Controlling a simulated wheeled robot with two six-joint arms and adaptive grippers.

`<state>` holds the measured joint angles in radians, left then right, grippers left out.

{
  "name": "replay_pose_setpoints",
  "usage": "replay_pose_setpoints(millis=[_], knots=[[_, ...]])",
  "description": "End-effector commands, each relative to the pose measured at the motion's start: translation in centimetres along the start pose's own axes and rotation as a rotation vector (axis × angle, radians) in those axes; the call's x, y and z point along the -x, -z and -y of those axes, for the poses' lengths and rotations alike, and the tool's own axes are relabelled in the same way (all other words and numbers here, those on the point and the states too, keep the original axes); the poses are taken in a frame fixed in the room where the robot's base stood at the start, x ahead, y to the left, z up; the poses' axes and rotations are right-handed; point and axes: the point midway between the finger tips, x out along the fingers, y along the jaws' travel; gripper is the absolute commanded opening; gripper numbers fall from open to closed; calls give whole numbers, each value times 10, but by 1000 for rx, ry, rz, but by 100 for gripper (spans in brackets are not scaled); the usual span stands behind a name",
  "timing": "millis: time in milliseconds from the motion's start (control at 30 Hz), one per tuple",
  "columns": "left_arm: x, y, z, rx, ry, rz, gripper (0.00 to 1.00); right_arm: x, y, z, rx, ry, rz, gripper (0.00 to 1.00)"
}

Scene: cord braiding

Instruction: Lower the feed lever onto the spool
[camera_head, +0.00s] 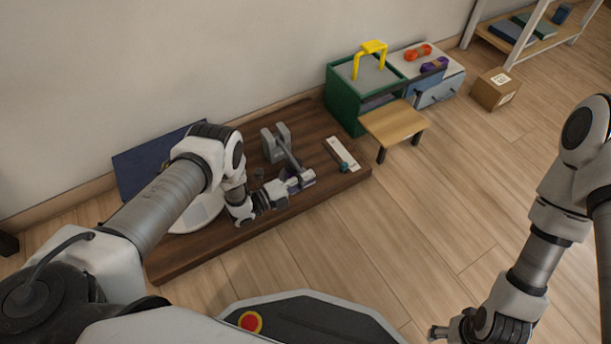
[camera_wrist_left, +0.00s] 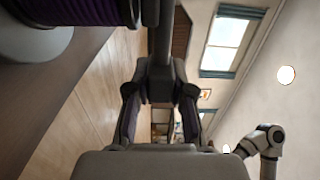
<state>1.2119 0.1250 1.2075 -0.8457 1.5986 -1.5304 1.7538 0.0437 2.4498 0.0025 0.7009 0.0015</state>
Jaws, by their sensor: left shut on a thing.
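The feed lever (camera_head: 290,156) is a grey arm on a grey two-post stand (camera_head: 275,142), and it slopes down toward the front of the dark wooden board. My left gripper (camera_head: 287,186) is at the lever's front end. In the left wrist view the lever's grey end (camera_wrist_left: 160,78) sits between the fingers of my left gripper (camera_wrist_left: 160,100), which are shut on it. A purple spool (camera_head: 303,184) shows partly beside the gripper; a purple wound surface (camera_wrist_left: 75,12) is at the upper left of the wrist view. Whether lever and spool touch is unclear. My right gripper (camera_head: 440,331) is at the bottom edge, its jaws unclear.
The dark wooden board (camera_head: 240,232) carries a white strip with a teal piece (camera_head: 342,154) right of the lever. A small wooden table (camera_head: 394,122) and a green box (camera_head: 345,103) with a yellow handle stand beyond. Open floor lies in front.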

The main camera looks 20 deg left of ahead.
Motion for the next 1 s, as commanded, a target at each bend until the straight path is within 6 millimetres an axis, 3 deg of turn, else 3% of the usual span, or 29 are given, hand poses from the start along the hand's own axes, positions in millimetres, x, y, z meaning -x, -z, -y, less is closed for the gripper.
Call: replay_pose_setpoints(millis=[400,433,500,833,1000], knots=[[0,-2,0,-8,2,3,0,0,0,0,0,0,0,67],[0,-2,0,-8,2,3,32,0,0,0,0,0,0,67],[0,-2,0,-8,1,3,48,0,0,0,0,0,0,67],[4,-1,-1,-6,0,3,48,0,0,0,0,0,0,67],[32,-2,-1,-5,-2,6,48,0,0,0,0,0,0,67]])
